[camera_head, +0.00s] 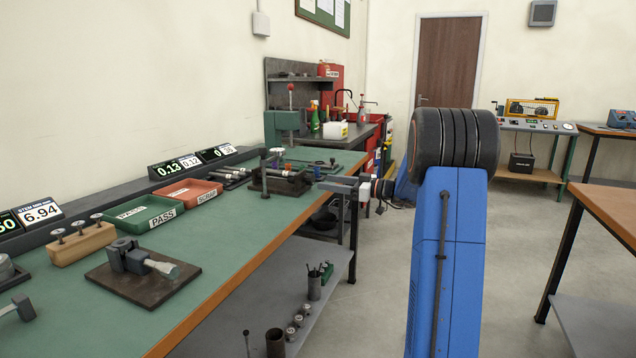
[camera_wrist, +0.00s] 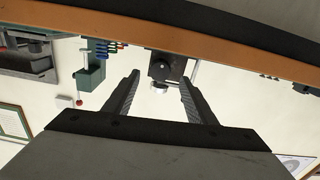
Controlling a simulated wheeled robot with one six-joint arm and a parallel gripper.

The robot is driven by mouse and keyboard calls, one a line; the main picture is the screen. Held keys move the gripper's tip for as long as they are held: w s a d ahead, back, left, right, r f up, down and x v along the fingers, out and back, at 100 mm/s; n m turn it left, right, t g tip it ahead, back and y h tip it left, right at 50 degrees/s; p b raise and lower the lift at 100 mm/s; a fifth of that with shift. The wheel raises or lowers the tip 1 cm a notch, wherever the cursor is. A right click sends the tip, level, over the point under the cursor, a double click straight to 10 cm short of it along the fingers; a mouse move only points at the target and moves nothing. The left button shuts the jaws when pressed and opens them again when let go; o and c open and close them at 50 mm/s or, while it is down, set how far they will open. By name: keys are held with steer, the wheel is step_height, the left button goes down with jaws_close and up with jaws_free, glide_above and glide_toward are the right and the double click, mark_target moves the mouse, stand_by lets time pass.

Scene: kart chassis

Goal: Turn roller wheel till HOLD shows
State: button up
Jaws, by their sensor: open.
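My gripper (camera_wrist: 160,80) is open and empty in the wrist view, its two dark fingers spread apart. A dark block fixture (camera_wrist: 166,64) with a small round silver part (camera_wrist: 160,86) shows between the fingertips, apparently beyond them. In the head view my gripper (camera_head: 338,184) is small, at the bench's right edge, just right of a dark fixture (camera_head: 290,183) with an upright post. I cannot tell surely which part is the roller wheel. Displays (camera_head: 176,168) behind the fixture read 0.13, 0.12, 0 and apparently 35. No HOLD is readable.
The green bench (camera_head: 235,235) holds a green PASS tray (camera_head: 143,213), a red SCRAP tray (camera_head: 190,192), a wooden block with pins (camera_head: 80,243) and a clamp on a dark plate (camera_head: 140,275). A lower shelf (camera_head: 255,315) carries small parts.

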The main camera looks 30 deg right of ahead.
mark_target(313, 180)
steer(key=shift+x, duration=2.45)
steer(key=shift+c, duration=0.6)
steer(key=c, duration=0.9)
